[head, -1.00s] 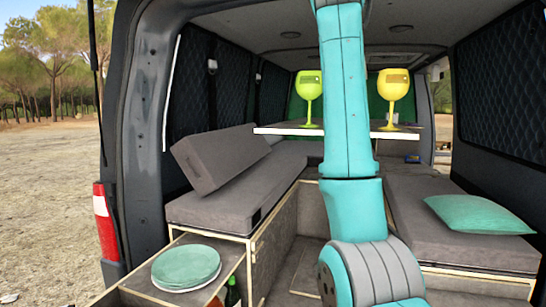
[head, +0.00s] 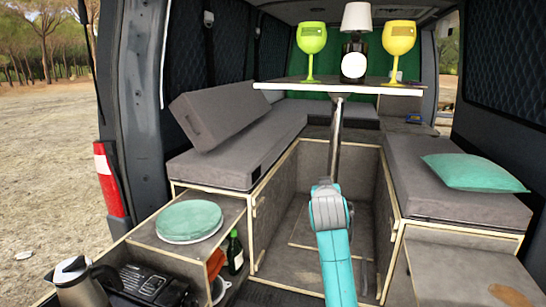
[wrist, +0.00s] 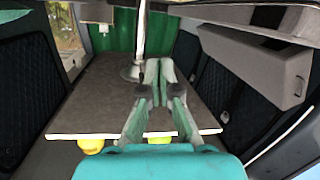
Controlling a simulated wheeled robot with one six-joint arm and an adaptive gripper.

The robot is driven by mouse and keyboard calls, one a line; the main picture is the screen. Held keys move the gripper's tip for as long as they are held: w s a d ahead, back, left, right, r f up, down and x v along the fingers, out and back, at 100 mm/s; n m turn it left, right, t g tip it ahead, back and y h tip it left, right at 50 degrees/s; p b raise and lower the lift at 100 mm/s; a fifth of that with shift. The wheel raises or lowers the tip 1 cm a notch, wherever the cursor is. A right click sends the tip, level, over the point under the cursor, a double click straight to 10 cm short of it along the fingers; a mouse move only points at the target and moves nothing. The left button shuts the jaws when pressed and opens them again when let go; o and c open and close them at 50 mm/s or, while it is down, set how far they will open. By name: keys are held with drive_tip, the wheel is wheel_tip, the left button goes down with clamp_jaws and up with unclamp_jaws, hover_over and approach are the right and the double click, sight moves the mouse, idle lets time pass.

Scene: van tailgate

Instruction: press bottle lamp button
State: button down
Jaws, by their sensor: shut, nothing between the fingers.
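The bottle lamp (head: 354,46) stands upright on the table between two goblets. It has a white shade, a dark body and a round white patch on its front; I cannot make out a button. The table (head: 340,87) rests on one metal leg. In the wrist view, which is upside down, I see the table's underside (wrist: 90,105) with the leg's round mount. My gripper (wrist: 158,68) is shut and empty, below table height and apart from the lamp. The lamp does not show in the wrist view. In the head view my arm is low in front of the table and the gripper is hidden.
A green goblet (head: 311,40) is left of the lamp, a yellow goblet (head: 399,38) right. Benches flank the table, with a loose cushion (head: 217,115) and a teal pillow (head: 470,172). Plates (head: 188,218), a kettle (head: 80,283) and a bottle (head: 235,251) are at lower left.

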drive_tip(key=s+d+f+y, duration=0.1)
drive_tip(key=s+f, duration=0.5)
drive_tip(key=f, duration=0.4)
drive_tip(key=s+f+n, duration=0.1)
drive_tip(key=s+f, duration=0.6)
drive_tip(key=f, duration=0.2)
drive_tip(key=s+d+f+y, duration=0.1)
drive_tip(key=s+f, duration=0.5)
drive_tip(key=f, duration=0.4)
drive_tip(key=s+f, duration=0.4)
drive_tip(key=s, duration=0.7)
drive_tip(key=s+f, duration=0.4)
drive_tip(key=s, duration=0.6)
drive_tip(key=s+r, duration=0.3)
drive_tip(key=s, duration=0.7)
drive_tip(key=s+d+r, duration=0.1)
drive_tip(key=s+r, duration=0.2)
drive_tip(key=s, duration=0.7)
drive_tip(key=s+r+m, duration=0.1)
drive_tip(key=s+r, duration=0.2)
drive_tip(key=s, duration=0.7)
drive_tip(key=shift+s+d+g+y, duration=0.25)
drive_tip(key=shift+g+y, duration=0.05)
drive_tip(key=shift+y, duration=0.1)
drive_tip(key=shift+a, duration=0.15)
